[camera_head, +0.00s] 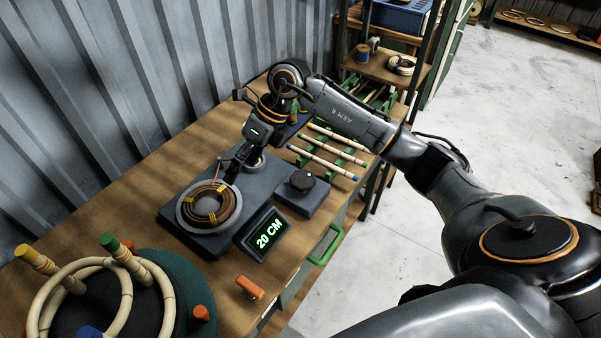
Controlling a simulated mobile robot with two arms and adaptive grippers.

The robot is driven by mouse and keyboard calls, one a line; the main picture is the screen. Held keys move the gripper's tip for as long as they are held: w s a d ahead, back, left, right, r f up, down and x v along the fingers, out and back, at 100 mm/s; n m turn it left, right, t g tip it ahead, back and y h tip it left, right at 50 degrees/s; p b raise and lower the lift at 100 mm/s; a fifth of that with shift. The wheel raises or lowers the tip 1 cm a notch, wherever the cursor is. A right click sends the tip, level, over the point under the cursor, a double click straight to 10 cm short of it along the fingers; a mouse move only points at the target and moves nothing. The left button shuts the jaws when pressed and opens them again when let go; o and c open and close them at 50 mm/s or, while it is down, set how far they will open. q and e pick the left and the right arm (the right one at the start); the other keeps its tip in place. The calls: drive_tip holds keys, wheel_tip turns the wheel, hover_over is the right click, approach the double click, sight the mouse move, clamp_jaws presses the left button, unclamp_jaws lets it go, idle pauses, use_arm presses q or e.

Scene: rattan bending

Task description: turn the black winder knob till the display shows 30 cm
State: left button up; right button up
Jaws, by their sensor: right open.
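The black winder knob (302,180) sits on top of a small dark box at the right side of the winder. The display (268,234) in front of it reads 20 CM in green. A coil of brown cord with yellow ties (209,203) lies in the round plate of the winder base (193,241). My right gripper (228,174) reaches down over the winder, behind the coil and left of the knob, apart from the knob. It is open; its fingertips are small and dark against the base. My left gripper is not in view.
A rattan ring frame (126,290) with coloured pegs stands on the bench at the front left. An orange-handled item (250,287) lies near the front edge. Rattan sticks (323,163) rest on a green rack behind the knob. A corrugated wall (130,95) runs along the back.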

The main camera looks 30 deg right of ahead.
sight(301, 177)
drive_tip(key=d+r+m+g+h, duration=0.1)
drive_tip(key=d+h, duration=0.2)
drive_tip(key=d, duration=0.4)
drive_tip(key=d+r+h, duration=0.2)
drive_tip(key=d+h, duration=0.1)
drive_tip(key=d, duration=0.5)
drive_tip(key=f+p, duration=0.1)
drive_tip(key=f, duration=0.3)
drive_tip(key=f+p, duration=0.1)
drive_tip(key=f, duration=0.4)
drive_tip(key=f+p, duration=0.1)
drive_tip(key=f, duration=0.4)
drive_tip(key=shift+s+a+f, duration=0.1)
drive_tip(key=shift+s+a, duration=0.1)
drive_tip(key=shift+s, duration=0.05)
drive_tip(key=c, duration=1.1)
